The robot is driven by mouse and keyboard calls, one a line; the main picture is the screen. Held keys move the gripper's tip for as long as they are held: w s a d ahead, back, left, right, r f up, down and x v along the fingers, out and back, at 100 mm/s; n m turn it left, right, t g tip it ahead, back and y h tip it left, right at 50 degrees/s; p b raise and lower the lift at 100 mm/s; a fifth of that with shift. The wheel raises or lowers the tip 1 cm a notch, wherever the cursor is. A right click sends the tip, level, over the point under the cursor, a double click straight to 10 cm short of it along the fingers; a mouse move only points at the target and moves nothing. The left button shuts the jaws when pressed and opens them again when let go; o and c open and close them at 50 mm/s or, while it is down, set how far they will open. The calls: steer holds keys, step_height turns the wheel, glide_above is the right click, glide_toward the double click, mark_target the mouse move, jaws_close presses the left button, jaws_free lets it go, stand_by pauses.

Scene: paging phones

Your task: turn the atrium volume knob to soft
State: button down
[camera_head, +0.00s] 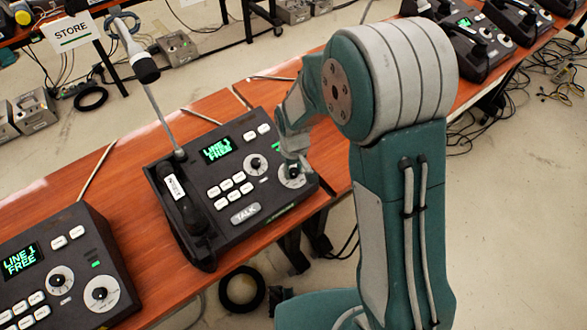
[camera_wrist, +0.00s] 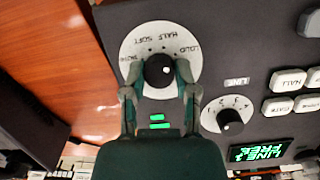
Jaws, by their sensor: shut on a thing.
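A dark paging phone (camera_head: 232,228) sits on the wooden table in the head view. Its black volume knob (camera_wrist: 159,70) stands on a round white dial (camera_wrist: 130,50) with LOUD, HALF and SOFT markings in the wrist view. A further marking at the dial's left is too small to read. My gripper (camera_wrist: 158,84) is shut on the knob, one finger on each side. The knob's pointer setting is not clear. In the head view my gripper (camera_head: 292,164) is at the phone's right-hand dial and partly covers it. I cannot read which phone is the atrium one.
A smaller knob (camera_wrist: 231,121) and white buttons (camera_wrist: 289,80) lie close by on the same panel. A gooseneck microphone (camera_head: 146,72) rises at the phone's back. A similar phone (camera_head: 62,270) stands at lower left. Several more line the table at upper right.

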steer(key=n, duration=0.3)
steer(key=n+t+h, duration=0.1)
steer(key=n, duration=0.2)
steer(key=shift+s+f+n, duration=0.15)
steer(key=shift+n, duration=0.25)
steer(key=n+t, duration=0.1)
steer(key=n, duration=0.3)
steer(key=shift+s, duration=0.1)
steer(key=shift+n+t, duration=0.5)
steer(key=shift+n, duration=0.9)
steer(key=shift+c, duration=1.9)
jaws_free()
